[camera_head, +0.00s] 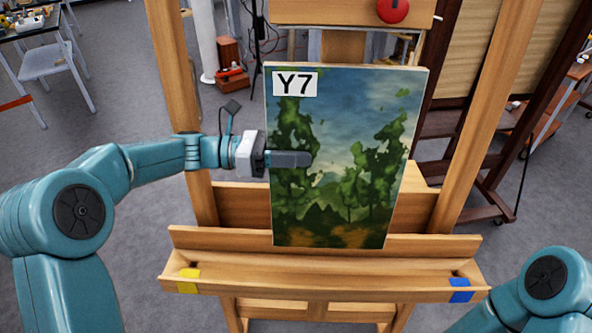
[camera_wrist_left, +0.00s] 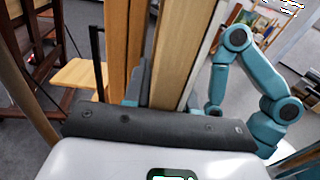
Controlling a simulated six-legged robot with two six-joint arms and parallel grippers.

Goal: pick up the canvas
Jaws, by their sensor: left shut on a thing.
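The canvas (camera_head: 345,180) is a painted landscape with green trees, a blue sky and a white Y7 label at its top left. It stands nearly upright in front of the easel's middle, its lower edge at the easel tray (camera_head: 325,283). I cannot tell whether it rests there. My left gripper (camera_head: 295,159) is shut on the canvas's left edge, one dark finger lying across the painted face. The other finger is hidden behind it. In the left wrist view the canvas (camera_wrist_left: 178,50) shows nearly edge-on beyond the gripper. My right gripper is out of view.
The tray has a yellow patch (camera_head: 188,281) at left and a blue patch (camera_head: 460,290) at right. A red knob (camera_head: 392,10) sits on the easel's upper bar above the canvas. Easel uprights flank the canvas. Another dark easel (camera_head: 470,120) stands behind at right.

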